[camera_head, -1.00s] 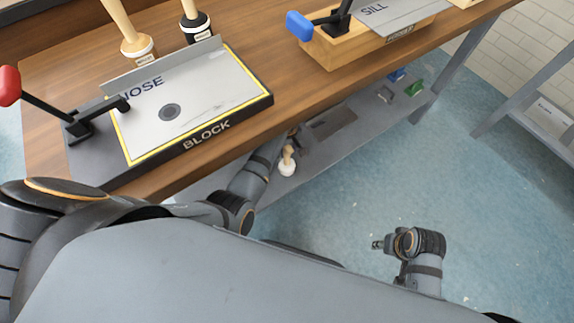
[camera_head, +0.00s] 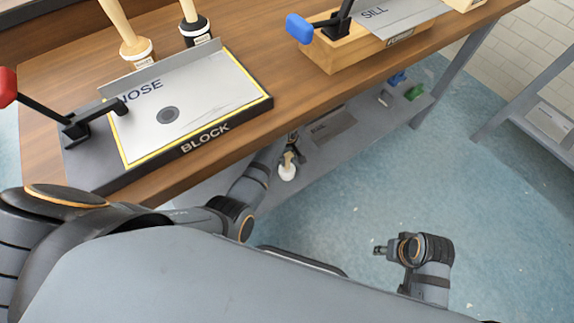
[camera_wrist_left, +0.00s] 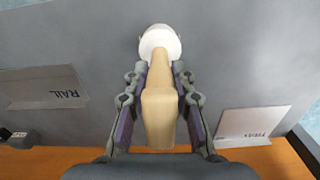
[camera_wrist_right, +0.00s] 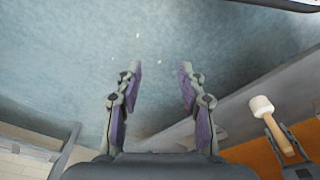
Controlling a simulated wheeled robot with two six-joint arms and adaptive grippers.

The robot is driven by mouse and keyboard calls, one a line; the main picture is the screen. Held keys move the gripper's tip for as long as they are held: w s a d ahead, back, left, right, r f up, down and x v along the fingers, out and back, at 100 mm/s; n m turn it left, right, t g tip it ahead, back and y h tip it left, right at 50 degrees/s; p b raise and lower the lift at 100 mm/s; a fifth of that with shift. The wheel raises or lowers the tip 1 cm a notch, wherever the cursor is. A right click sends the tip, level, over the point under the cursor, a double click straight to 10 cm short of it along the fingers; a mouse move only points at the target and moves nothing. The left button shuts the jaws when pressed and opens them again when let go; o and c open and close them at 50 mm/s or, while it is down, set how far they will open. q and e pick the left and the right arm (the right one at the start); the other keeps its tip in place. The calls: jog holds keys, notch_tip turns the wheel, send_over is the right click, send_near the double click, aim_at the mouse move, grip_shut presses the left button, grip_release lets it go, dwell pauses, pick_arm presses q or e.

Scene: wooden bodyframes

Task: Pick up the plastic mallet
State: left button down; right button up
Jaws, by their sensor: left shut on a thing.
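The plastic mallet has a white head (camera_head: 287,173) and a pale wooden handle (camera_wrist_left: 160,118). It is at the grey lower shelf under the bench. My left gripper (camera_head: 291,152) reaches under the bench top and is shut on the handle, with a finger on each side in the left wrist view (camera_wrist_left: 160,92). I cannot tell whether the mallet touches the shelf. The mallet also shows at the right of the right wrist view (camera_wrist_right: 275,125). My right gripper (camera_wrist_right: 160,78) is open and empty over the blue floor, away from the bench.
The bench top (camera_head: 265,50) overhangs the lower shelf (camera_head: 345,150). On top are a BLOCK fixture (camera_head: 195,105), two other mallets (camera_head: 137,48) (camera_head: 195,28) and a blue-handled clamp (camera_head: 300,28). The shelf holds a RAIL plate (camera_wrist_left: 45,88) and a pale plate (camera_wrist_left: 252,122).

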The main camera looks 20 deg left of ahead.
pick_arm(q)
jog(key=shift+r, duration=0.1)
jog(key=shift+r, duration=0.15)
jog(key=r+p, duration=0.1)
jog(key=r, duration=0.1)
jog(key=s+r+p, duration=0.1)
jog(key=shift+a+r+p, duration=0.2)
jog(key=shift+a+p, duration=0.1)
jog(key=shift+a, duration=0.05)
jog(key=s+a+p, duration=0.4)
jog(key=s+a, duration=0.6)
jog(key=s, duration=0.3)
jog(key=shift+a+f+p, duration=0.15)
jog(key=shift+a+p, duration=0.05)
jog(key=shift+p, duration=0.1)
pick_arm(e)
jog(key=s+d+f, duration=0.2)
jog(key=f, duration=0.7)
jog(key=s+d+f+h, duration=0.1)
jog(key=s+d+f, duration=0.2)
jog(key=f, duration=0.7)
jog(key=shift+d, duration=0.15)
pick_arm(q)
jog(key=shift+d, duration=0.1)
pick_arm(e)
jog(key=shift+d, duration=0.1)
